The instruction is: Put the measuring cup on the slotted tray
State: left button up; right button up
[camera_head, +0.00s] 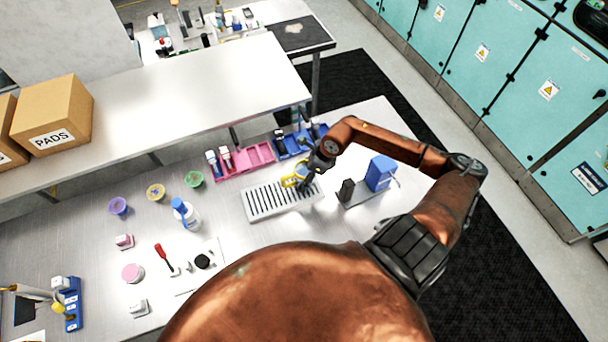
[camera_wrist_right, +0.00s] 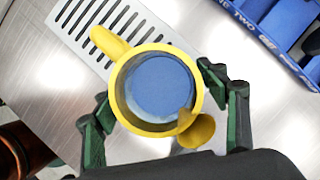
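The yellow measuring cup (camera_head: 289,181) shows at the right end of the slotted tray (camera_head: 257,214) in the head view, partly hidden by my right gripper (camera_head: 305,183). In the right wrist view I look into the cup (camera_wrist_right: 123,120), which is blue inside, with its handle to the upper left and a yellow knob-like part at lower right. The fingers of my right gripper (camera_wrist_right: 155,92) close on both sides of it. The slotted tray (camera_wrist_right: 160,38) lies behind the cup at upper left; I cannot tell whether they touch. My left gripper is out of view.
Pink (camera_head: 262,154) and blue (camera_head: 290,147) racks stand behind the slotted tray. A blue device (camera_head: 380,172) stands to its right. A white bottle (camera_head: 190,218) and several coloured cups stand to its left. A raised shelf (camera_head: 200,95) runs along the back.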

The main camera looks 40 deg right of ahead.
jog(key=shift+r, duration=0.25)
jog(key=b+v, duration=0.2)
jog(key=v, duration=0.9)
jog(key=shift+s+r, duration=0.15)
jog(key=shift+r, duration=0.2)
jog(key=shift+d, duration=0.15)
